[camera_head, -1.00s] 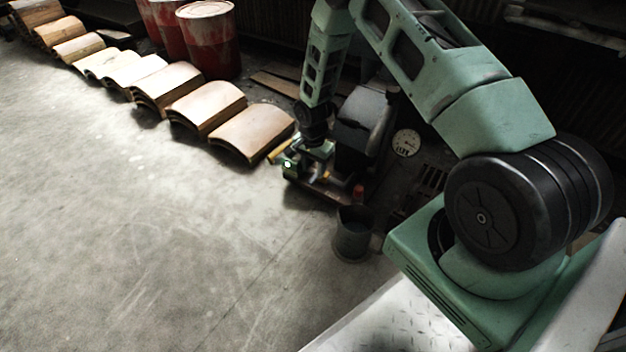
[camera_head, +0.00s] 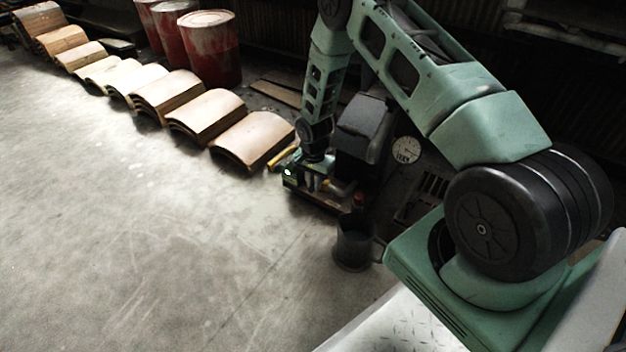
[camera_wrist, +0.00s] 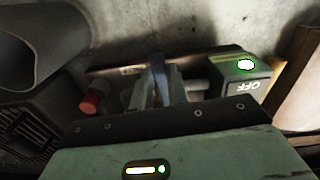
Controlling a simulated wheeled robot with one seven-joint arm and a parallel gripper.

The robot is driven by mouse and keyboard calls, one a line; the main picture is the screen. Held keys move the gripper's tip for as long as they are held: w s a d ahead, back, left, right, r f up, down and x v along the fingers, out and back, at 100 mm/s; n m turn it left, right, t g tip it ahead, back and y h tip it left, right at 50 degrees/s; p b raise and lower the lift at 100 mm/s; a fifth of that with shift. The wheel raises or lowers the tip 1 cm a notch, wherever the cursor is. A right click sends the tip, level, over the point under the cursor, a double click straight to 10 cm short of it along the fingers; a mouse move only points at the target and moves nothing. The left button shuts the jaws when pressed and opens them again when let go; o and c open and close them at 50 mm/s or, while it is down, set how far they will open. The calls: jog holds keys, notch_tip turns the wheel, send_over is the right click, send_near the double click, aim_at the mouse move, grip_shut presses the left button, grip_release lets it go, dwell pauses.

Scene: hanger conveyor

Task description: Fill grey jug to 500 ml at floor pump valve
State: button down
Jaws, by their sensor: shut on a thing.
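The grey jug (camera_head: 353,250) stands upright on the floor in front of the pump. A dark grey curved vessel (camera_wrist: 35,45), which looks like the jug, shows at the top left in the wrist view. The liquid level inside cannot be made out. The floor pump (camera_head: 325,198) sits low beside it, with a red-tipped part (camera_wrist: 91,102) towards the jug. My gripper (camera_head: 316,168) is down at the pump. In the wrist view my gripper (camera_wrist: 158,88) is shut on a narrow upright part, apparently the valve handle, mostly hidden by the fingers.
A green box (camera_wrist: 243,82) marked OFF with a lit green lamp is right of my fingers in the wrist view. A round dial (camera_head: 407,150) is behind the jug. Curved wooden pieces (camera_head: 252,140) and red drums (camera_head: 210,50) line the back left. Open floor lies left.

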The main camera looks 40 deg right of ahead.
jog(key=n+p, duration=0.1)
jog(key=p, duration=0.1)
jog(key=s+d+n+p, duration=0.1)
jog(key=n, duration=0.1)
jog(key=shift+s+n+p, duration=0.3)
jog(key=shift+p, duration=0.05)
jog(key=c, duration=1.4)
grip_release()
jog(key=shift+o, duration=0.2)
notch_tip(320, 180, up, 17)
jog(key=p, duration=0.7)
jog(key=shift+r+p, duration=0.2)
jog(key=shift+p, duration=0.2)
